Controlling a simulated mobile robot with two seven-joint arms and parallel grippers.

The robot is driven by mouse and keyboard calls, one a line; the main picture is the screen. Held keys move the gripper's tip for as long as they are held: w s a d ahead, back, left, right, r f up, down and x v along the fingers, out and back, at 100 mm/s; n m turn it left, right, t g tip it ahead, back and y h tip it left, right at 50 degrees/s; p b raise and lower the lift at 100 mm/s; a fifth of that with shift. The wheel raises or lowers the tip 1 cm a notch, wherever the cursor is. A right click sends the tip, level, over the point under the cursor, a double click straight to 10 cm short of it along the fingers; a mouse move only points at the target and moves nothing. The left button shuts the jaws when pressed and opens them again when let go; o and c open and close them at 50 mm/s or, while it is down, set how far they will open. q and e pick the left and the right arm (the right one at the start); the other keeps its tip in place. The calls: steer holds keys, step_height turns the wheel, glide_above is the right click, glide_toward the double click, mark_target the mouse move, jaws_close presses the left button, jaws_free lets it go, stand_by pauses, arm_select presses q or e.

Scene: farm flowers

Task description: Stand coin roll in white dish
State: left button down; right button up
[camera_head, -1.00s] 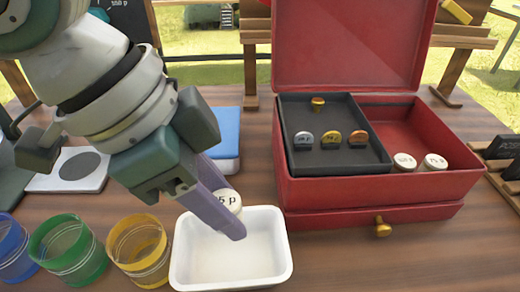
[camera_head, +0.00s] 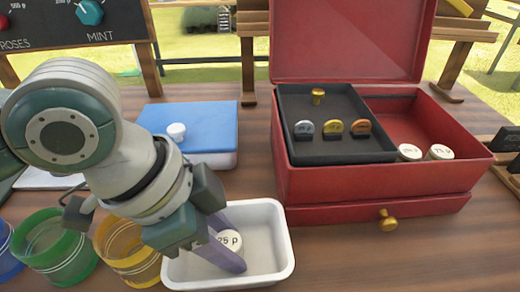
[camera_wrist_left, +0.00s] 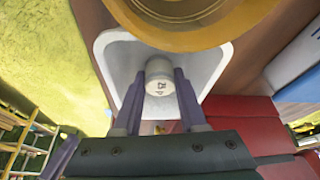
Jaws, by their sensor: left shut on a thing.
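The white dish (camera_head: 268,222) sits on the wooden table in front of the red box. The coin roll (camera_head: 229,240), a white cylinder with "25 p" on its end, is between the purple fingers of my left gripper (camera_head: 222,248). My left gripper is shut on it, with the roll inside the dish's outline. In the left wrist view the roll (camera_wrist_left: 159,82) is pinched between both fingers over the dish (camera_wrist_left: 122,62). I cannot tell whether it touches the dish floor.
The open red cash box (camera_head: 340,192) holds a dark coin tray (camera_head: 335,148) and two more white rolls (camera_head: 438,152). A blue-topped box (camera_head: 205,128) stands behind the dish. Green (camera_head: 52,245) and yellow (camera_head: 125,250) cups stand close on the dish's left.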

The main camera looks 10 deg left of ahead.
arm_select(q)
steer(key=c, duration=0.7)
jaws_free()
steer(key=shift+c, duration=0.2)
steer(key=p+v, duration=0.3)
steer(key=v, duration=0.8)
steer(key=s+d+n+t, duration=0.1)
steer(key=s+d+n, duration=0.1)
steer(key=d, duration=0.2)
steer(key=s+a+f+n+y, duration=0.3)
steer(key=s+a+f+n, duration=0.1)
steer(key=s+a+n, duration=0.4)
steer(key=shift+a+y+p, duration=0.3)
steer(key=shift+a, duration=0.7)
steer(key=shift+s, duration=0.1)
